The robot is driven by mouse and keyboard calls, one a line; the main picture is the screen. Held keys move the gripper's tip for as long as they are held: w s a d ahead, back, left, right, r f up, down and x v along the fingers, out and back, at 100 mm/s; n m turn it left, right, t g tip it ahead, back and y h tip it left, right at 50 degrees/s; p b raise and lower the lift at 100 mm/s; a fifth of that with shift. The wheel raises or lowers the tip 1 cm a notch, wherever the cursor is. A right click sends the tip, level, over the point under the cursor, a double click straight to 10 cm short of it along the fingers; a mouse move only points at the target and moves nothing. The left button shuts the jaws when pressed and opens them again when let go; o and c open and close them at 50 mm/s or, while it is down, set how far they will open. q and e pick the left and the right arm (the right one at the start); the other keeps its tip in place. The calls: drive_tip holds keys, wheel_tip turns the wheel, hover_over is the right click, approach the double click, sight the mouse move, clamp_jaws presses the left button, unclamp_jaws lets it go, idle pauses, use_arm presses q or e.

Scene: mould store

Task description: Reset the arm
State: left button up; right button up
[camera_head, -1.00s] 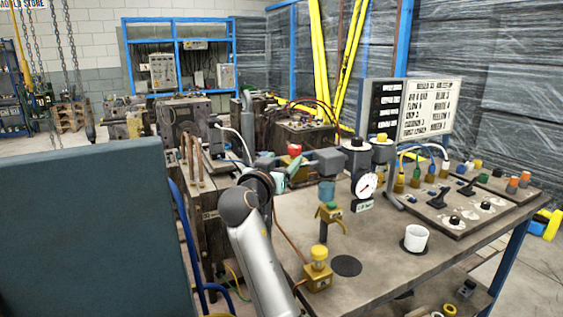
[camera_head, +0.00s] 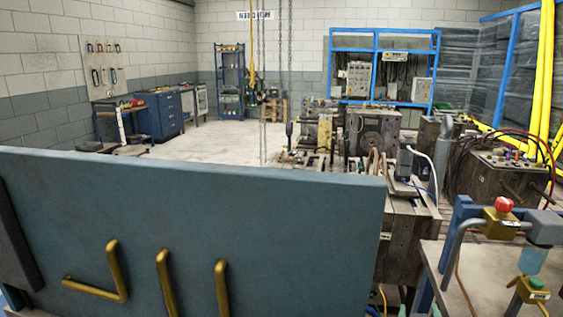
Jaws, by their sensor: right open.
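Neither of my grippers shows in the head view now, and no part of my arms can be made out there. At the right edge stands a valve assembly with a brass-coloured body and red knob (camera_head: 504,205). A grey block (camera_head: 545,227) sits beside it, with a pale blue cylinder (camera_head: 531,260) below. A green knob (camera_head: 536,283) is under that. The bench top (camera_head: 455,292) under the assembly is only partly in view.
A large blue-grey panel (camera_head: 300,215) with brass-coloured handles (camera_head: 166,280) fills the lower left. Behind it stand heavy mould blocks (camera_head: 372,130), a blue rack (camera_head: 382,45) and a blue cabinet (camera_head: 160,115). Clear floor (camera_head: 225,145) shows between the cabinet and moulds.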

drive_tip(key=s+a+f+n+g+y+p, duration=0.1)
drive_tip(key=s+a+f+y, duration=0.2)
drive_tip(key=s, duration=0.6)
drive_tip(key=s+a+f+n+g+y+p, duration=0.1)
drive_tip(key=s+a+f+y+p, duration=0.1)
drive_tip(key=s+a+f, duration=0.4)
drive_tip(key=s+a+f+n+g+y+p, duration=0.1)
drive_tip(key=s+a+f+y, duration=0.2)
drive_tip(key=s, duration=0.9)
wheel_tip(320, 180, down, 3)
drive_tip(key=a, duration=0.2)
drive_tip(key=shift+a+y+p, duration=0.3)
drive_tip(key=shift+a+p, duration=0.05)
drive_tip(key=shift+f, duration=0.1)
